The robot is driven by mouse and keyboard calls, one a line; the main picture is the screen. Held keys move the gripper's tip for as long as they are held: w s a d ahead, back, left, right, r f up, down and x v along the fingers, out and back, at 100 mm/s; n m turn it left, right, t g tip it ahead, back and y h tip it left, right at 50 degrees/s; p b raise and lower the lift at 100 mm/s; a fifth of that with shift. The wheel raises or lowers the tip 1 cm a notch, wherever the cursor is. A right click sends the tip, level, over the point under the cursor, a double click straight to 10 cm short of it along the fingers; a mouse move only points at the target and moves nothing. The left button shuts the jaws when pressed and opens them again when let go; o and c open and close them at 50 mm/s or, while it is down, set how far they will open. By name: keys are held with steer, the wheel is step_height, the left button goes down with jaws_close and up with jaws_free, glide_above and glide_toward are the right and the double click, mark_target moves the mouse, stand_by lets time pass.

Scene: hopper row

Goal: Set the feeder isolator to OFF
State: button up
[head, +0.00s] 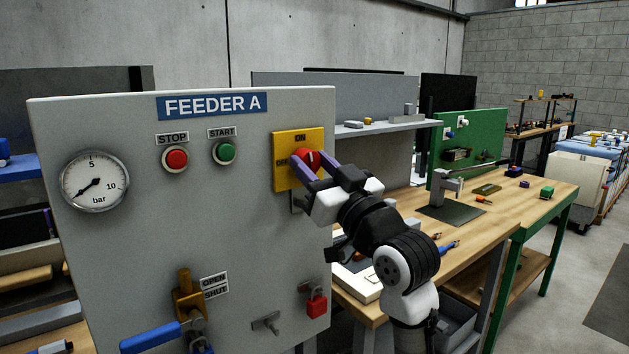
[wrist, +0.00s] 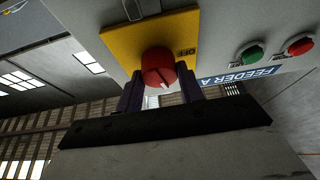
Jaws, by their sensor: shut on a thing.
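The feeder isolator is a red rotary knob (head: 306,157) on a yellow plate (head: 284,177) at the right side of the grey FEEDER A panel (head: 130,240). The plate reads ON at the top and OFF at the left, partly covered. In the wrist view the knob (wrist: 157,66) has a white pointer mark that faces the ON side, away from the OFF lettering (wrist: 187,52). My gripper (head: 311,165) is shut on the knob, with one purple finger on each side. The fingers hide part of the knob in the head view.
A pressure gauge (head: 94,181), red STOP button (head: 175,159) and green START button (head: 224,152) sit left on the panel. Below are a blue-handled valve (head: 150,338) and a red padlock (head: 316,302). A wooden workbench (head: 470,235) stands to the right.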

steer(key=n+b, duration=0.1)
steer(key=n, duration=0.1)
steer(key=n+g+y+b, duration=0.2)
steer(key=n+b, duration=0.1)
steer(key=shift+f+n, duration=0.25)
steer(key=shift+n, duration=0.05)
steer(key=n+g+b, duration=0.1)
steer(key=n, duration=0.1)
steer(key=n+g+y+b, duration=0.1)
steer(key=n, duration=0.2)
steer(key=shift+r, duration=0.2)
steer(key=n+g, duration=0.1)
steer(key=n, duration=0.1)
steer(key=n+g, duration=0.2)
steer(key=n, duration=0.1)
steer(key=shift+d+r+n+y, duration=0.1)
steer(key=shift+r+n+y, duration=0.05)
steer(key=shift+n+y, duration=0.15)
steer(key=shift+n+g+h, duration=0.4)
steer(key=shift+n+g, duration=0.2)
steer(key=shift+n, duration=1.3)
steer(key=o, duration=1)
steer(key=b+v, duration=0.1)
steer(key=v, duration=1.3)
steer(key=shift+w+r, duration=0.1)
